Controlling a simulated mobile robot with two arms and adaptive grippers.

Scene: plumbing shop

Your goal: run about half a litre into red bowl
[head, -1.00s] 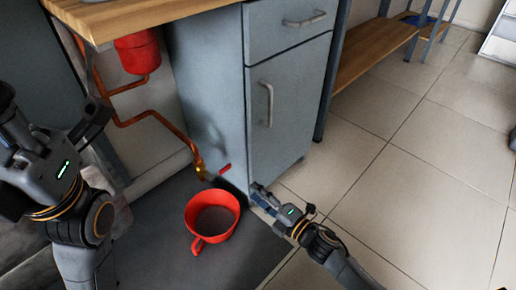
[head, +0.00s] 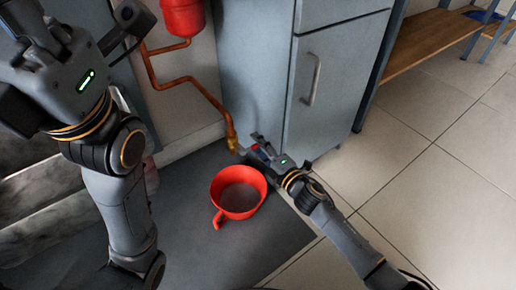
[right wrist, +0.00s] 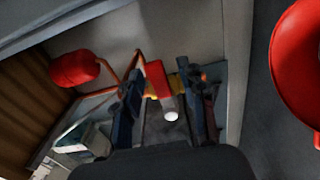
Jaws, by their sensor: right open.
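The red bowl (head: 238,192), with a side handle, stands upright on the dark mat below the tap; its inside looks dark, and I cannot tell whether it holds water. It also shows at the right edge of the right wrist view (right wrist: 300,70). The brass tap (head: 231,143) ends the copper pipe above the bowl's back rim. My right gripper (head: 256,146) is beside the tap. In the right wrist view its open fingers (right wrist: 165,95) stand either side of the red tap lever (right wrist: 156,78). My left gripper (head: 132,28) is high at the left; its fingers are unclear.
The copper pipe (head: 185,82) runs down from a red vessel (head: 183,16). A grey-blue cabinet (head: 335,85) stands just behind my right gripper. The dark mat (head: 185,240) has free room in front of the bowl. Tiled floor (head: 420,170) is clear at right.

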